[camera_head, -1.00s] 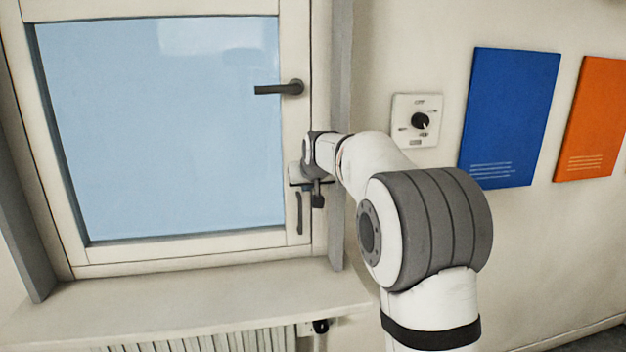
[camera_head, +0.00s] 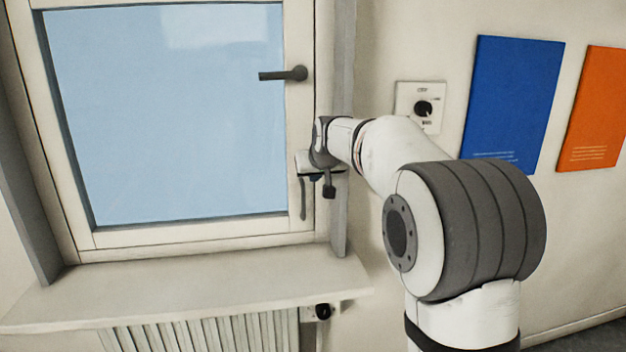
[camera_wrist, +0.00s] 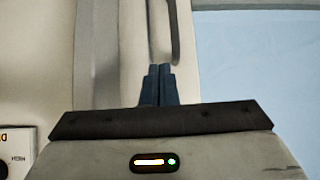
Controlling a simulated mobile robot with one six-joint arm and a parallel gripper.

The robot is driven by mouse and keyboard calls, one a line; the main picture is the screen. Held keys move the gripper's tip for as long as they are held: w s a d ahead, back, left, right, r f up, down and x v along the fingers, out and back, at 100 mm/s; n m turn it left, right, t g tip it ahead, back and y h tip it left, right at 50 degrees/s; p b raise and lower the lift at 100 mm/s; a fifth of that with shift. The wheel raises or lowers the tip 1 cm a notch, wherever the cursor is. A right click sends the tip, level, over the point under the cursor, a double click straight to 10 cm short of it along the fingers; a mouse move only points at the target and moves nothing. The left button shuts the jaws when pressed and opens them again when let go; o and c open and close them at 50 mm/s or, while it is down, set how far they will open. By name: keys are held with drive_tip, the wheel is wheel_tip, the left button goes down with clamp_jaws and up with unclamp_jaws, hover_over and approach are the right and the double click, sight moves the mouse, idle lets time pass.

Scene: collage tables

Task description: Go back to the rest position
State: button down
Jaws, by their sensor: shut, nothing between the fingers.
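My gripper (camera_wrist: 158,72) shows in the wrist view as two dark blue fingers side by side, shut with nothing between them. The fingers are mostly hidden there.
The window handle (camera_head: 284,74) lies horizontal above my wrist. A dial plate (camera_head: 420,106), a blue panel (camera_head: 512,95) and an orange panel (camera_head: 597,105) are on the wall to the right. A sill (camera_head: 200,290) and radiator (camera_head: 210,335) are below the window.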

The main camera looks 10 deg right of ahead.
drive_tip(key=a+v, duration=0.1)
drive_tip(key=v, duration=0.7)
drive_tip(key=s+d+f+g+p, duration=0.1)
drive_tip(key=s+f+g, duration=0.1)
drive_tip(key=s+f, duration=0.4)
drive_tip(key=s+d+f+g+p, duration=0.1)
drive_tip(key=s+f, duration=0.6)
drive_tip(key=s, duration=1)
drive_tip(key=s+d+f+m+g+h+p, duration=0.1)
drive_tip(key=s+d+f+g, duration=0.2)
drive_tip(key=s, duration=0.9)
wheel_tip(320, 180, down, 3)
drive_tip(key=shift+d+f+g, duration=0.2)
drive_tip(key=shift+d+g, duration=0.05)
drive_tip(key=shift+g, duration=0.15)
drive_tip(key=shift+s, duration=0.2)
